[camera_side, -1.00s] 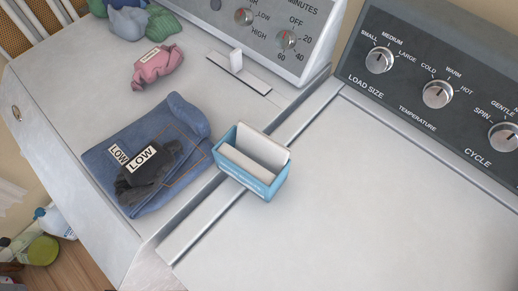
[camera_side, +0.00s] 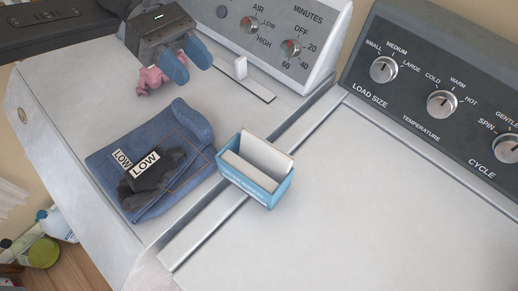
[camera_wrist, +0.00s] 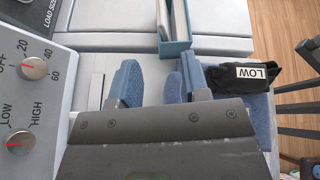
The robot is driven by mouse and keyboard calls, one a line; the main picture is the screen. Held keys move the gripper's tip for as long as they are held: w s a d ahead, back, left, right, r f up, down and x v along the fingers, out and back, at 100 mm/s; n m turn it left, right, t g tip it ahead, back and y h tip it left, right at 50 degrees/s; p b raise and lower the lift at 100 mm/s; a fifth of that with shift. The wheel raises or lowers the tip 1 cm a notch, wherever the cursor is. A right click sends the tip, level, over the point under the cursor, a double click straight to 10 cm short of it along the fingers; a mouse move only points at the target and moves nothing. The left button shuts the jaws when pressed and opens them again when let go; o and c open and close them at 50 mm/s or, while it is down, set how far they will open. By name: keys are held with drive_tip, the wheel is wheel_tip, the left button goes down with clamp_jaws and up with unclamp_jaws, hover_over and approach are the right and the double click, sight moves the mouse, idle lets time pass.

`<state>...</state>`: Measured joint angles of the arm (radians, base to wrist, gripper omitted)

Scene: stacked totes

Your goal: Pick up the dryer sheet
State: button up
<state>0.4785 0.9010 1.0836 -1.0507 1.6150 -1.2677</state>
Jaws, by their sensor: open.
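A light-blue open box (camera_side: 256,187) stands across the seam between the two machines. Pale sheets (camera_side: 258,161) stand up inside it; I take these for the dryer sheets. In the wrist view the box (camera_wrist: 176,46) is at the top, beyond my fingertips, with a pale sheet (camera_wrist: 170,20) partly showing. My gripper (camera_side: 188,64) is at the upper left of the side view, over the far part of the left machine. Its blue fingers are apart and empty, well away from the box. In the wrist view the gripper (camera_wrist: 152,88) shows a clear gap between the fingers.
Folded blue denim (camera_side: 190,125) with a black cloth (camera_side: 140,184) on it lies left of the box. A pink cloth (camera_side: 147,80) is partly hidden by my gripper. A white lever (camera_side: 240,68) and knob panels stand behind. The right machine's top (camera_side: 370,200) is clear.

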drive_tip(key=d+f, duration=0.2)
approach(260, 138)
drive_tip(key=x, duration=0.4)
drive_tip(key=shift+g, duration=0.4)
drive_tip(key=shift+x, duration=2.85)
drive_tip(key=shift+w+f, duration=0.1)
drive_tip(key=shift+w, duration=0.05)
clamp_jaws()
